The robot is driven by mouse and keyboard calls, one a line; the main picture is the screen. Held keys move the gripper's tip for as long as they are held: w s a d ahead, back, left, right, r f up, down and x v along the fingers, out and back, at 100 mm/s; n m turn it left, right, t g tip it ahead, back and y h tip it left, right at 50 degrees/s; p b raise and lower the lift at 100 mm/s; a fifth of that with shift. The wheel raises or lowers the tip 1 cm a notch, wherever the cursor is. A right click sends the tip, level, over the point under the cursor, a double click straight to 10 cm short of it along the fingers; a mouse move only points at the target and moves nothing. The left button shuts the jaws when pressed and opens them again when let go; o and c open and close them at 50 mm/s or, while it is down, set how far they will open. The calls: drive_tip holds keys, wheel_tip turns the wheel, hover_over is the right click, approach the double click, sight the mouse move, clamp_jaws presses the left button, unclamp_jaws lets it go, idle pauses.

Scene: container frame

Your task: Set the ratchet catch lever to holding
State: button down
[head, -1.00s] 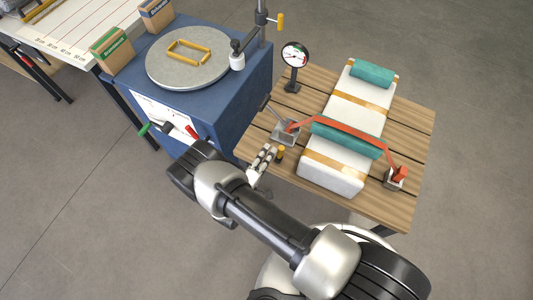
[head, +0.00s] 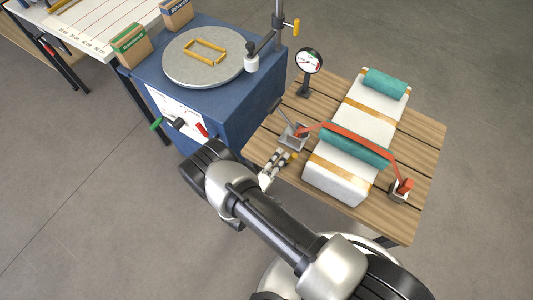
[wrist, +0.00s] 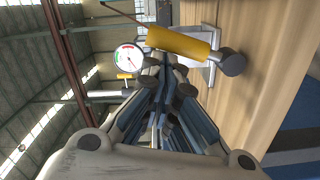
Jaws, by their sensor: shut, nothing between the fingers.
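The ratchet (head: 294,136) is a grey metal bracket on the wooden deck, at the left end of the orange strap (head: 345,134). A thin dark arm rises from it to the upper left. Just in front of it is a small yellow grip (head: 294,156), which I take to be the catch lever's handle. In the wrist view this yellow cylinder (wrist: 180,43) lies across the space beyond my fingertips, with a dark round knob at its right end. My gripper (head: 284,159) is shut and empty, close beside the yellow grip. I cannot tell whether they touch.
A white bale (head: 334,184) with teal pads lies under the strap, right of my gripper. A dial gauge (head: 309,61) stands behind the ratchet. A blue cabinet (head: 232,108) with a round grey plate stands to the left. The deck's front left corner is bare.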

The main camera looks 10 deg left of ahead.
drive_tip(key=shift+w+a+r, duration=0.1)
drive_tip(key=shift+w+a, duration=0.05)
drive_tip(key=shift+a, duration=0.25)
drive_tip(key=s+a+r, duration=0.1)
drive_tip(key=s+a, duration=0.5)
drive_tip(key=s, duration=0.3)
drive_tip(key=shift+a+r, duration=0.15)
drive_tip(key=shift+a, duration=0.2)
drive_tip(key=shift+r, duration=0.1)
